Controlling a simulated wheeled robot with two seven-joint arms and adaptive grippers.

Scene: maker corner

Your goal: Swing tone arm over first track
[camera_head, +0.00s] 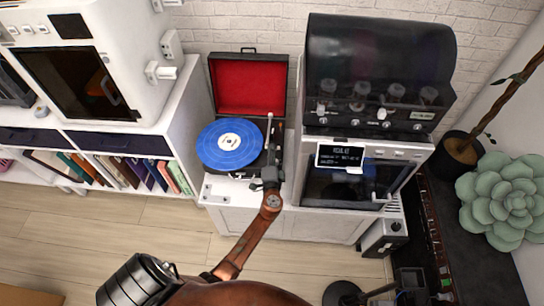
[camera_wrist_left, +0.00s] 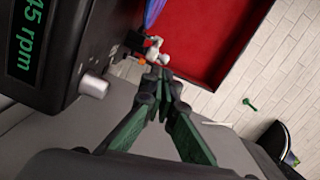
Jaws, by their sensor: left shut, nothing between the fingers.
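The record player (camera_head: 282,163) stands open on a white cabinet, with its red-lined lid (camera_head: 247,84) raised at the back. A blue record (camera_head: 230,145) with a pale label lies on it. The slim, pale tone arm (camera_head: 269,132) is at the record's right side. My left gripper (camera_head: 268,178) is at the player's front right corner, near the tone arm's front end. In the left wrist view its fingertips (camera_wrist_left: 158,78) are together and empty, close to a small white part (camera_wrist_left: 155,52); contact is unclear. The record's blue edge (camera_wrist_left: 153,12) shows there. My right gripper is out of view.
A black-hooded machine (camera_head: 375,70) on an oven-like unit (camera_head: 355,175) stands close on the right. A white shelf with books (camera_head: 130,172) and a white machine (camera_head: 75,75) are on the left. A "45 rpm" display (camera_wrist_left: 25,35) and knob (camera_wrist_left: 95,85) sit beside my fingers.

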